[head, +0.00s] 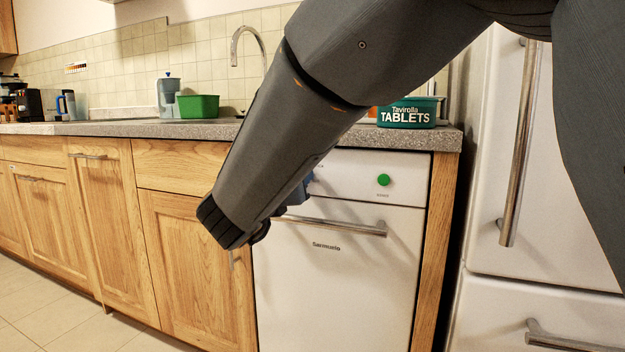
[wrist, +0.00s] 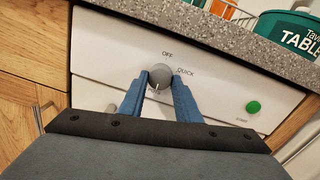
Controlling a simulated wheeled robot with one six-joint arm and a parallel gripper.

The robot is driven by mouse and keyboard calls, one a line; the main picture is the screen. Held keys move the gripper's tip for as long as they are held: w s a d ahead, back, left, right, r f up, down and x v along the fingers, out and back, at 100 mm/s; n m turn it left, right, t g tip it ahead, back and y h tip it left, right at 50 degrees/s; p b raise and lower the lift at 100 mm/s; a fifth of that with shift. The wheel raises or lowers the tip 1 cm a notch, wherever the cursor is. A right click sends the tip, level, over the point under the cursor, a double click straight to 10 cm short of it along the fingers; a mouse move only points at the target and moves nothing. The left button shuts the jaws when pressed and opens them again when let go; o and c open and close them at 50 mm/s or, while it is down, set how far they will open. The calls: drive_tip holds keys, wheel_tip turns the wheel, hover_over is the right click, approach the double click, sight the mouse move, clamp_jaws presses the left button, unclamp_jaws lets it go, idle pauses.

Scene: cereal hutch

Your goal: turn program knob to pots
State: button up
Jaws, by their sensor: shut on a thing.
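The program knob (wrist: 159,73) is a grey round dial on the white dishwasher panel (wrist: 105,50). OFF is printed above it and QUICK to its upper right. A pale mark on the knob points downward, toward lettering below that is partly hidden and unreadable. My gripper (wrist: 160,84) is shut on the knob, with one blue finger on each side. In the head view my arm hides the knob, and only a bit of the blue gripper (head: 301,194) shows beside the panel of the white dishwasher (head: 335,290).
A green button (head: 383,180) sits right of the knob on the panel. The dishwasher's bar handle (head: 335,226) runs below the panel. A green tablets tub (head: 408,113) stands on the countertop above. A white fridge (head: 490,200) stands at the right.

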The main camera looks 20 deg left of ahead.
drive_tip(key=o, duration=1.1)
drive_tip(key=shift+f, duration=0.1)
drive_tip(key=shift+c, duration=0.2)
drive_tip(key=s+p, duration=0.2)
drive_tip(key=s, duration=0.5)
drive_tip(key=shift+s, duration=0.4)
drive_tip(key=shift+a, duration=0.1)
